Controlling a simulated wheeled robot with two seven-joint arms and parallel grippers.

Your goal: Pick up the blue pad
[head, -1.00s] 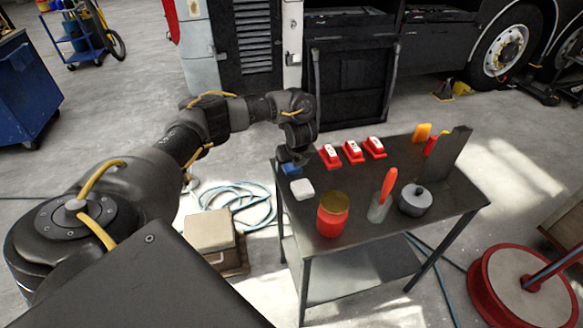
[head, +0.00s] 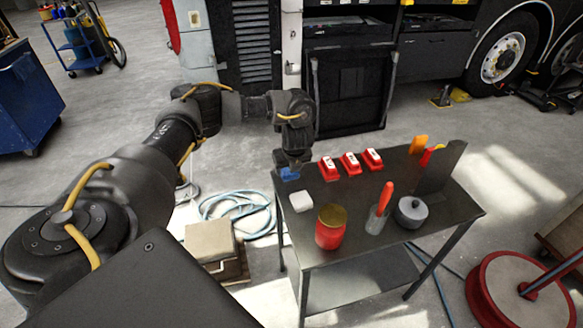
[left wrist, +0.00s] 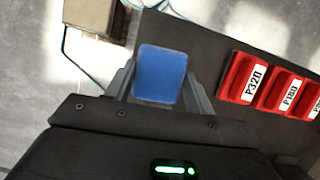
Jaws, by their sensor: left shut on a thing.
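The blue pad (left wrist: 161,75) sits between the two fingers of my left gripper (left wrist: 158,88) in the left wrist view, with a finger on each side of it. In the head view the blue pad (head: 290,174) shows just under my left gripper (head: 289,163), at the far left corner of the dark table (head: 340,236). The gripper is shut on the pad. I cannot tell for sure whether the pad touches the table top. My right gripper is not in view.
A white block (head: 301,201) lies close to the pad. Several red labelled blocks (head: 351,163) stand in a row to its right. A box (head: 212,241) sits on the floor.

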